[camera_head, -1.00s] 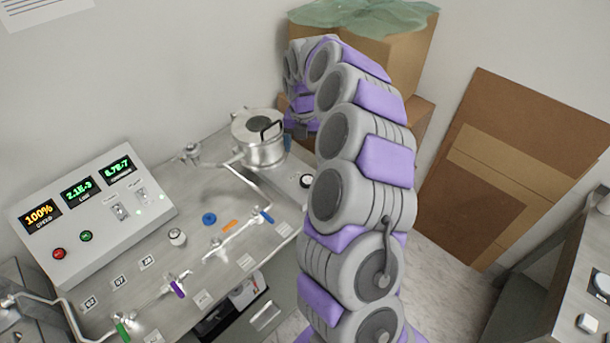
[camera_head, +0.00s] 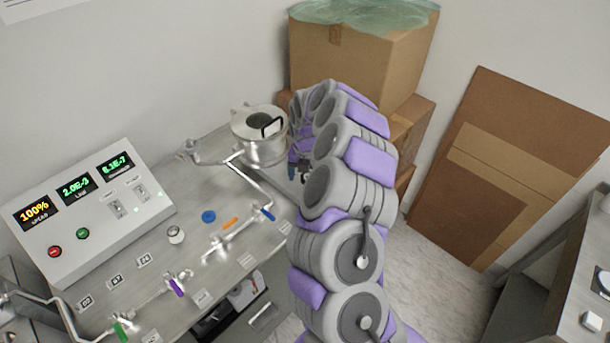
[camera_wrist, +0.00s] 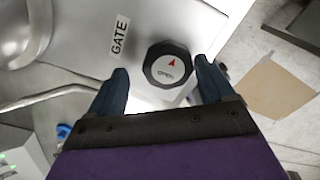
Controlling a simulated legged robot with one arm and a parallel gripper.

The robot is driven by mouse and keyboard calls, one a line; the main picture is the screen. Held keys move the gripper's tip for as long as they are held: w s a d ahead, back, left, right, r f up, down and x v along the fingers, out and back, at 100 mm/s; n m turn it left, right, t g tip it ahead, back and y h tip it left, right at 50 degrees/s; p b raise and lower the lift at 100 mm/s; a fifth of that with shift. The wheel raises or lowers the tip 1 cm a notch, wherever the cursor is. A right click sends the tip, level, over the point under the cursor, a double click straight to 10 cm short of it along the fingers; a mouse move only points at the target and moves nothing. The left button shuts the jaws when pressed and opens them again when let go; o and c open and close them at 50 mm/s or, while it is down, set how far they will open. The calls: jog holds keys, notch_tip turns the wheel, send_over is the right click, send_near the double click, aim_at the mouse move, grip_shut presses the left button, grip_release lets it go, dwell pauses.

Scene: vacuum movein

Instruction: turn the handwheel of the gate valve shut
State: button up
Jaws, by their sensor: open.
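The gate valve's handwheel (camera_wrist: 168,69) is a black faceted knob with a white face, a red arrow and the word OPEN. It sits beside a GATE label (camera_wrist: 119,39) on the metal bench top. In the wrist view my gripper (camera_wrist: 164,78) is open, its two dark fingers on either side of the handwheel. I cannot tell whether they touch it. In the head view my gripper (camera_head: 297,172) is partly seen beside the steel chamber, and my arm hides the handwheel.
The steel chamber (camera_head: 258,138) with a windowed lid stands at the bench's back. A control panel (camera_head: 88,212) with lit displays is at left. Pipes with coloured valve levers cross the bench (camera_head: 190,235). Cardboard boxes (camera_head: 365,55) stand behind my arm.

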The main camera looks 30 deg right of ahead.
jog(key=shift+d+f, duration=0.1)
jog(key=shift+d, duration=1)
jog(key=shift+c, duration=1.3)
jog(key=shift+a, duration=0.7)
jog(key=c, duration=0.5)
jog(key=shift+c, duration=0.5)
jog(key=shift+d, duration=0.15)
jog(key=shift+c, duration=0.9)
